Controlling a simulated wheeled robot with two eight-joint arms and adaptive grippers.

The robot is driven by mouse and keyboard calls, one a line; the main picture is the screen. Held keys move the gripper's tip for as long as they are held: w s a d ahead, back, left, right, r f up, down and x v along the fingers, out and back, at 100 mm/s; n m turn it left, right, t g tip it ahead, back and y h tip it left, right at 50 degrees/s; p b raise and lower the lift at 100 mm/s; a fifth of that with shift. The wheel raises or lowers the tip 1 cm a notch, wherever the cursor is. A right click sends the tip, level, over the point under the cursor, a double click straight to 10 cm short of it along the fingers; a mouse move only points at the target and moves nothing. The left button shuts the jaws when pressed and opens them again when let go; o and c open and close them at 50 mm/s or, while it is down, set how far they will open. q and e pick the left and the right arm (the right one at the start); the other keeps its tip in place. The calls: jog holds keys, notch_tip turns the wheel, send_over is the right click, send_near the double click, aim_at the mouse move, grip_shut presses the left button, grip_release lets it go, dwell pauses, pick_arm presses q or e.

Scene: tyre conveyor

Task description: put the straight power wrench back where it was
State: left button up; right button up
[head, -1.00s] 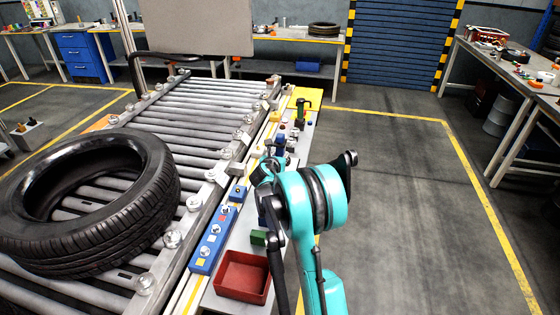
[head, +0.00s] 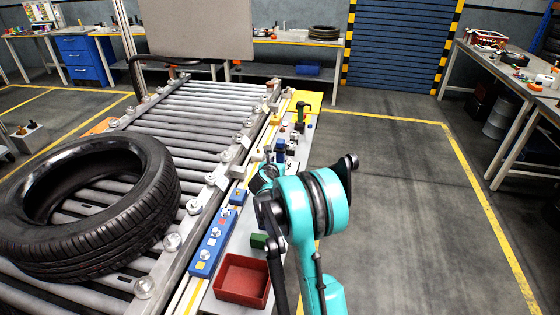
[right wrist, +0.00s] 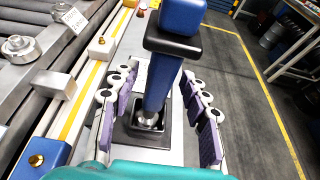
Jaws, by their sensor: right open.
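The straight power wrench (right wrist: 165,75), blue with a black collar, stands upright in the right wrist view. Its lower end is in a square black holder (right wrist: 146,132) on the bench strip. My right gripper (right wrist: 158,112) is open, with its purple-padded fingers on both sides of the wrench. Gaps show between the pads and the blue body. In the head view a small blue part of the wrench (head: 280,151) shows beyond my right arm, which hides most of the gripper. My left gripper is in neither view.
A roller conveyor (head: 190,100) carrying a tyre (head: 150,205) lies to the left. A blue button box (head: 213,242), a red tray (head: 242,280) and a green block (head: 258,241) are close by. A green-handled tool (head: 300,114) stands farther along. Floor to the right is clear.

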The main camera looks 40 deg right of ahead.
jog(key=s+a+r+m+y+p, duration=0.1)
jog(key=s+a+r+m, duration=0.25)
jog(key=s+a, duration=0.35)
jog(key=s+a+r+m+y+p, duration=0.1)
jog(key=s+a+r+m+y, duration=0.2)
jog(key=a, duration=0.6)
jog(key=s+a+f+m+g+y, duration=0.1)
jog(key=s+a+m+y, duration=0.5)
jog(key=s+a+m, duration=1.3)
jog(key=s+a+f, duration=0.1)
jog(key=s+a, duration=0.1)
jog(key=shift+a+g+y, duration=0.3)
jog(key=shift+y, duration=0.1)
